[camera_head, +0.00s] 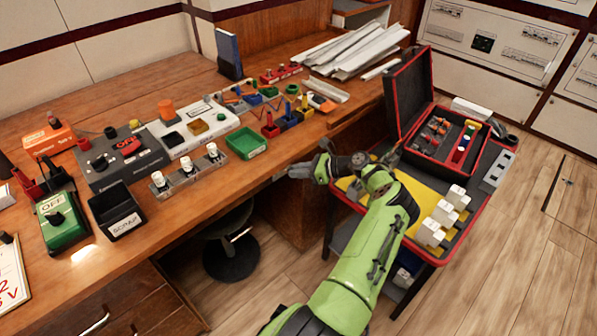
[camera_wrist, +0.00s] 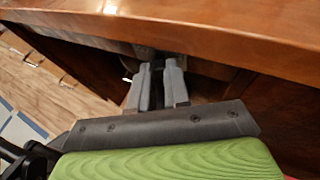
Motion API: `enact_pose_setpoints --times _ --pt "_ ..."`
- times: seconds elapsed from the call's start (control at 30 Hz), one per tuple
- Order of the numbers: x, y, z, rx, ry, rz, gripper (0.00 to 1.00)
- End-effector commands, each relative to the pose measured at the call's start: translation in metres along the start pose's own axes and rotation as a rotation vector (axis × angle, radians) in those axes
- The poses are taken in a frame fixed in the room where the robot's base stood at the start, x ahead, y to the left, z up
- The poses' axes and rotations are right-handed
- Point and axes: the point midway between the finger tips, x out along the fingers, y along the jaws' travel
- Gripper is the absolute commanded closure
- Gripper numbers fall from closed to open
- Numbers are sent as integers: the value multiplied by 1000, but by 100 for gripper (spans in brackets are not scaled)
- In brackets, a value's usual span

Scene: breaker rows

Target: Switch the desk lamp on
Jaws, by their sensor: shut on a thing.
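My gripper (camera_wrist: 160,85) reaches in at the front edge of the wooden desk (camera_head: 110,225). In the wrist view its two grey fingers lie close together, below the desk's front edge. They are shut on a small grey thing (camera_wrist: 143,52) in the shadow under the desktop, mostly hidden by the fingers. I cannot tell what it is. In the head view my gripper (camera_head: 297,171) is at the desk edge, left of the red-rimmed cart. I cannot make out a desk lamp or its switch in either view.
The desktop holds switch boxes, a green tray (camera_head: 246,143), a black scrap bin (camera_head: 117,211) and several small parts. The cart (camera_head: 327,197) with an open red-lined case (camera_head: 411,85) stands close right of my gripper. A round stool (camera_head: 232,257) is under the desk.

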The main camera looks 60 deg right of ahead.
Motion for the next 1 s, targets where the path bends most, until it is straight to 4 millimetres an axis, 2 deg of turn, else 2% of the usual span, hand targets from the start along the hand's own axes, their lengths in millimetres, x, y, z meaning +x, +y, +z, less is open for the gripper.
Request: enact_pose_setpoints --times 0.23,0.27,0.4,0.67,0.77,0.87,1.0 --pt "0 0 0 0 0 -1 100" --pt "0 0 0 0 0 -1 80" --pt "0 0 0 0 0 -1 59" --pt "0 0 0 0 0 -1 57" --pt "-7 -1 1 0 -1 -4 57" --pt "-27 -1 2 2 -1 -6 57" --pt "-68 -1 3 2 -2 -8 57"
